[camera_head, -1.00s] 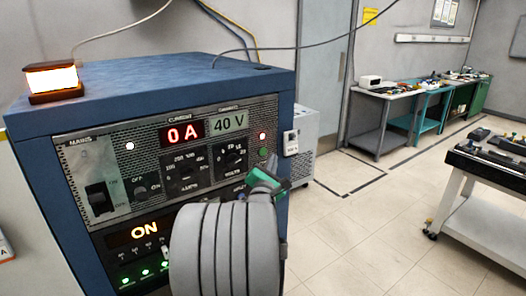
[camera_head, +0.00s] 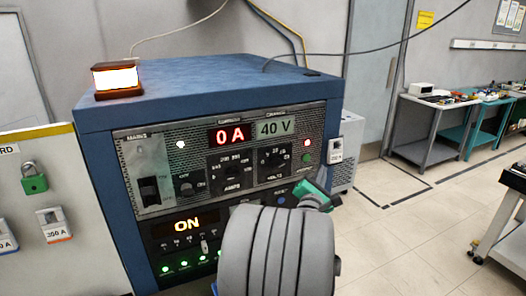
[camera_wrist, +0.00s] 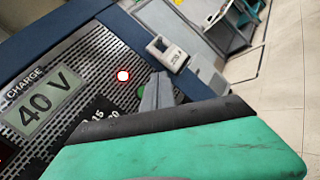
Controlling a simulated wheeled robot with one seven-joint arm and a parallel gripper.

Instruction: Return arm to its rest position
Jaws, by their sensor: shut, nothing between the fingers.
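My gripper (camera_head: 326,198) is green with grey fingers and is shut and empty. In the head view it sits in front of the lower right of the blue power cabinet (camera_head: 200,85), partly hidden behind my grey arm. In the wrist view the green gripper body fills the bottom, and the narrow grey fingers (camera_wrist: 157,92) point up towards the panel. The panel shows a red 0 A readout (camera_head: 230,136), a 40 V readout (camera_head: 276,128) and a lit ON sign (camera_head: 187,225). I cannot tell whether the gripper touches the panel.
A lit orange lamp (camera_head: 116,78) stands on the cabinet. A board with a green padlock (camera_head: 34,184) is at the left. Workbenches (camera_head: 428,120) stand at the back right, and a white trolley (camera_head: 500,225) at the right edge. The floor (camera_head: 405,225) between is clear.

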